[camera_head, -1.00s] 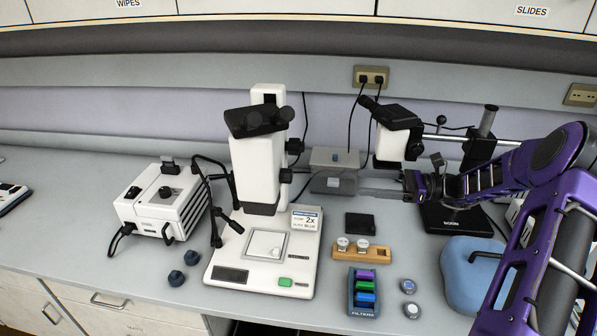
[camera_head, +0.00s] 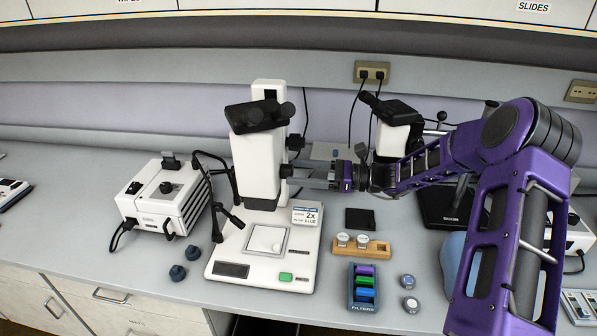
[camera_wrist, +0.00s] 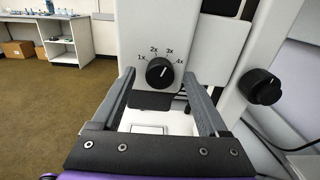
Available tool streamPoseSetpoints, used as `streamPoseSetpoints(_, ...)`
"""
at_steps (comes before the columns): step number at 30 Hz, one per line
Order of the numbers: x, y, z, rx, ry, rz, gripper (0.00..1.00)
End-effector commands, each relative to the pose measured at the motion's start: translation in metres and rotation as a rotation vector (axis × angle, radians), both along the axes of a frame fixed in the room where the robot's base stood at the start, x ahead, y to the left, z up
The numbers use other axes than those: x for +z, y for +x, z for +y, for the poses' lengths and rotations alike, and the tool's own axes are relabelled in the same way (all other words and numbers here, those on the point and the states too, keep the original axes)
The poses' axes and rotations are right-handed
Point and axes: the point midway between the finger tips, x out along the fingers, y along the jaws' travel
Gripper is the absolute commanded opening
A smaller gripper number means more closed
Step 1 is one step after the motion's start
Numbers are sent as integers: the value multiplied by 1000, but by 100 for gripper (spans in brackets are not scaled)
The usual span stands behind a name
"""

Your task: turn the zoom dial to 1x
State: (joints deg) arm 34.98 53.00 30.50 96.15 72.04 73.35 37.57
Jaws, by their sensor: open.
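The zoom dial (camera_wrist: 160,72) is a round black knob on the white microscope, with 1x, 2x, 3x and 4x printed in an arc above it. Its small white mark is too fine to read surely. In the head view the microscope (camera_head: 256,172) stands upright, and a card (camera_head: 306,216) on its base reads 2x. My gripper (camera_wrist: 159,76) is open, its two fingers to the left and right of the dial, with gaps showing. In the head view my gripper (camera_head: 300,179) reaches the microscope's right side from the right.
A larger black knob (camera_wrist: 260,86) sits right of the dial on the stand. A wooden holder (camera_head: 362,249), a filter rack (camera_head: 364,287) and a black box (camera_head: 359,219) lie below my arm. A lamp box (camera_head: 163,205) stands left. A second microscope (camera_head: 395,125) is behind my arm.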

Motion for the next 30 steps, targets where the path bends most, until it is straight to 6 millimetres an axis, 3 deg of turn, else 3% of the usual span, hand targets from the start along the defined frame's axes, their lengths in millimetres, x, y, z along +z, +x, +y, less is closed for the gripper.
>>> streamPoseSetpoints(11,0,1,7,-1,1,1,77)
streamPoseSetpoints(24,0,1,6,-1,0,1,0)
streamPoseSetpoints(30,0,1,6,-1,-1,-6,0)
